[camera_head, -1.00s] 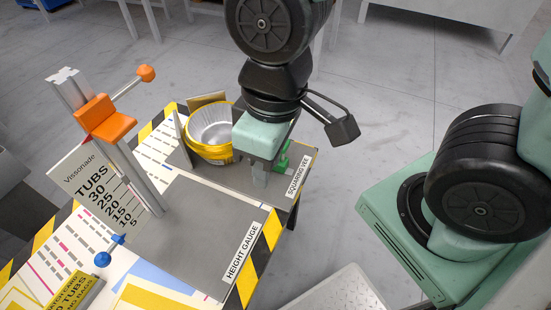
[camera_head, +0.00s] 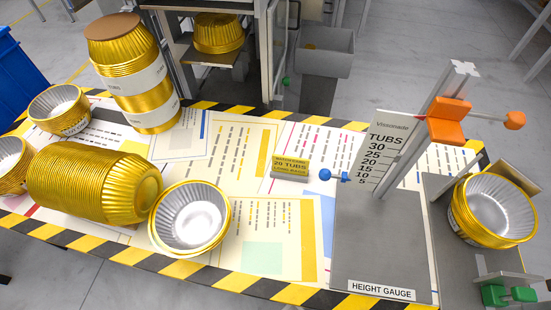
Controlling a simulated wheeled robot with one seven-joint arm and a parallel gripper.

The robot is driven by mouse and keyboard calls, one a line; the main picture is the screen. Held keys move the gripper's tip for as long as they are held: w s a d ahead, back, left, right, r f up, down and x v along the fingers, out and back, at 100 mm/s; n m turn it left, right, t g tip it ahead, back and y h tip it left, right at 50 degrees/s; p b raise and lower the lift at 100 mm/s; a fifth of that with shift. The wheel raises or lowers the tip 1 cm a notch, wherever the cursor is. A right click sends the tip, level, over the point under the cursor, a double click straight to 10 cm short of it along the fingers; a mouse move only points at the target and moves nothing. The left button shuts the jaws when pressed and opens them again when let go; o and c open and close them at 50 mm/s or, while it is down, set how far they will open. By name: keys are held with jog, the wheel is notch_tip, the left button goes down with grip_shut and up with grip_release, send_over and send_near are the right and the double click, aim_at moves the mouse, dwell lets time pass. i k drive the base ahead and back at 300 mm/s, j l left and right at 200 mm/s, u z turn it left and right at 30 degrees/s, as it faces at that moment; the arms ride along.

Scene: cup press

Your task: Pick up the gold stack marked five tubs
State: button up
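Several gold foil tub stacks with silver insides show in the head view. A short one (camera_head: 487,232) sits in the squaring fixture at the far right. A short one (camera_head: 162,240) stands tilted at the front middle. A small one with a white label (camera_head: 75,122) is at the left, and part of another (camera_head: 12,182) is at the left edge. A long stack (camera_head: 85,180) lies on its side. A tall stack with white bands (camera_head: 148,78) stands at the back. I cannot read a five-tubs marking on any. My gripper is out of view.
The height gauge (camera_head: 375,255) has an orange slider (camera_head: 449,122) and a blue knob (camera_head: 325,175). A yellow "20 tubs" card (camera_head: 290,167) stands mid-table. Another gold stack (camera_head: 218,35) is in a frame behind. The table's middle is mostly clear.

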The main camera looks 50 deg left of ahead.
aim_at(191, 218)
jog(key=u, duration=2.35)
jog(key=k+z, duration=0.15)
jog(key=z, duration=2)
jog(key=u, duration=2.15)
